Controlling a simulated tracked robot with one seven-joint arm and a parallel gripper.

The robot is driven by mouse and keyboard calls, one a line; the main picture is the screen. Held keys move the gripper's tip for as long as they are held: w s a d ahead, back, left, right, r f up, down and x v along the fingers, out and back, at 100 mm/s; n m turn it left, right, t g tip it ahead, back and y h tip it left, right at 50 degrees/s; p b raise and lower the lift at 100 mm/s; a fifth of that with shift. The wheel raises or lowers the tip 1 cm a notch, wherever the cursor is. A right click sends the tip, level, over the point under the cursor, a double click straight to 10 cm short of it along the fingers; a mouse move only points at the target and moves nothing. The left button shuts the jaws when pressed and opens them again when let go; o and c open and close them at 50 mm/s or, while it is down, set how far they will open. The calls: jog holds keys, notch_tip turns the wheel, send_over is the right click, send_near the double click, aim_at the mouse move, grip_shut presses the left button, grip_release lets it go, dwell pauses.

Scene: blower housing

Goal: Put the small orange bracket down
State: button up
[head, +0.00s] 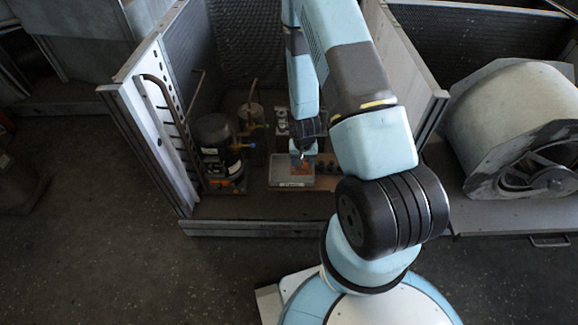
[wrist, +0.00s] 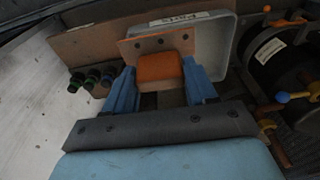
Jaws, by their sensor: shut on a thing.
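My gripper (wrist: 159,78) is shut on the small orange bracket (wrist: 160,66), with one blue finger at each side. The bracket has an orange block and a flat plate with several dark holes. In the head view my gripper (head: 303,150) points down inside the open housing, and only a little of the bracket shows below it. A shallow grey tray with a label (wrist: 222,50) lies behind and to the right of the bracket in the wrist view; the tray also shows in the head view (head: 292,185). I cannot tell whether the bracket touches the tray.
A brown board (wrist: 85,47) lies by the tray, with several dark round caps (wrist: 91,80) on it. A black compressor (head: 214,140) with pipes and valves stands left of my gripper. Housing walls (head: 150,125) rise on both sides. A grey blower drum (head: 515,115) lies at the right.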

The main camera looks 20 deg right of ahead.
jog(key=w+f, duration=0.2)
jog(key=w+a+f, duration=0.1)
jog(key=w+f, duration=0.4)
jog(key=shift+w+a+f, duration=0.15)
jog(key=shift+w+a, duration=0.1)
jog(key=shift+w, duration=0.15)
jog(key=shift+f, duration=1.45)
jog(key=o, duration=1.1)
